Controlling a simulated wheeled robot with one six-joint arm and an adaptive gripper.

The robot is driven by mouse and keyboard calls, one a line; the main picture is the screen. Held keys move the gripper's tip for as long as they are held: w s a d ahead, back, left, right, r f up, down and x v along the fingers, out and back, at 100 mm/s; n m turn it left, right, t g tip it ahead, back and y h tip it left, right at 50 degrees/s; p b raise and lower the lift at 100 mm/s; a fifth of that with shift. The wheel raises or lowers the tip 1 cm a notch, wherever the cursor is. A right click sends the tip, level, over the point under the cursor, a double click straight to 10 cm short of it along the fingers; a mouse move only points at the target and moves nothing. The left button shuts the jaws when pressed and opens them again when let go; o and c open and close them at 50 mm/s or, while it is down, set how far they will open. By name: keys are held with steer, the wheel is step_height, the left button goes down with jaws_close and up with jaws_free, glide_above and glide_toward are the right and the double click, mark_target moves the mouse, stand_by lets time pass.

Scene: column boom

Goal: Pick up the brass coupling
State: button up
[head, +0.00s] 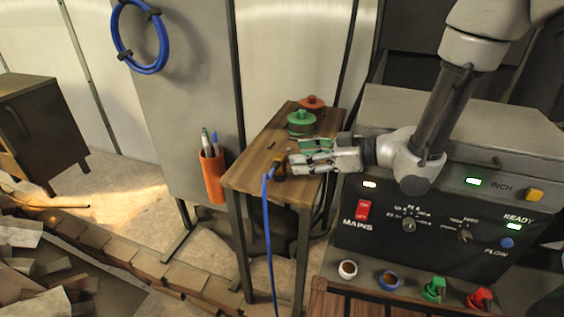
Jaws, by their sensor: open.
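The gripper hides part of the table's right side.
A green spool (301,123) and a red-orange one (312,103) stand at the table's back. A control box (440,235) with switches stands close on the right. An orange pen holder (212,176) is on the panel at left. Bricks (150,265) line the floor.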

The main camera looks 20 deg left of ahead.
mark_target(283, 156)
steer(key=x, duration=0.7)
steer(key=shift+s+r, duration=0.15)
steer(key=shift+r, duration=0.05)
steer(key=shift+c, duration=0.2)
jaws_close()
